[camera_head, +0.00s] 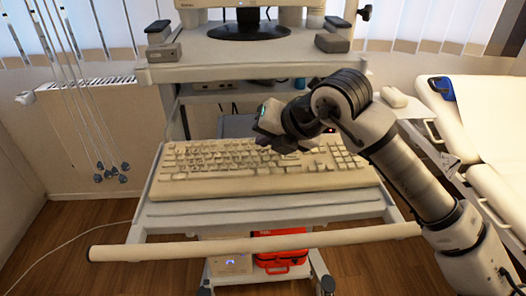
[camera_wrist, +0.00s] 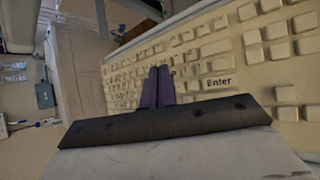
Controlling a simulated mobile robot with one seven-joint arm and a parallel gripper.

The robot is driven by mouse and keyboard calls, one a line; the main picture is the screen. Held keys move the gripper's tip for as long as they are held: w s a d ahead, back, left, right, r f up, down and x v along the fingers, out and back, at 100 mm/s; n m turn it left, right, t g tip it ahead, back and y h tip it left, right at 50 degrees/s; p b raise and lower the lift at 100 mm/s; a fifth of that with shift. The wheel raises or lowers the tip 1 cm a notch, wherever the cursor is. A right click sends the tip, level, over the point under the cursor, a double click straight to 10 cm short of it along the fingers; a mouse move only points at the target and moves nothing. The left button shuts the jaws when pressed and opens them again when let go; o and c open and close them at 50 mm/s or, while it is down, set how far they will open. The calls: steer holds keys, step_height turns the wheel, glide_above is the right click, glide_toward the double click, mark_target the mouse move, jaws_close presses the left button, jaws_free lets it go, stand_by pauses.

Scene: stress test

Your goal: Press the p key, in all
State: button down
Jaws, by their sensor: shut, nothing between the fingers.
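A beige keyboard (camera_head: 250,168) lies on the pull-out shelf of a cart. My gripper (camera_head: 272,142) is over the right part of the keyboard, near its main key block's right end. In the wrist view the fingers of my gripper (camera_wrist: 157,86) are shut together with nothing between them, over the keys. The keyboard's keys (camera_wrist: 200,60) fill the upper right there, and the Enter key (camera_wrist: 219,83) is readable to the right of the fingertips. The p key cannot be told apart; other key letters are too small to read. Whether the fingertips touch a key cannot be told.
A monitor (camera_head: 249,22) stands on the cart's upper shelf, which sits behind and above the keyboard. A pale handle bar (camera_head: 250,243) runs along the cart's front. A white bed (camera_head: 488,130) is at the right. A red case (camera_head: 282,248) sits below.

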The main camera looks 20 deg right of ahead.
steer(key=shift+f+b, duration=0.25)
steer(key=shift+b, duration=0.1)
steer(key=shift+f+b, duration=0.25)
steer(key=shift+b, duration=0.25)
steer(key=shift+f+b, duration=0.3)
steer(key=shift+b, duration=0.2)
stand_by(0.5)
steer(key=shift+r, duration=0.8)
steer(key=shift+r+p, duration=0.1)
steer(key=shift+p, duration=0.2)
steer(key=shift+r+p, duration=1.05)
steer(key=shift+r, duration=1.35)
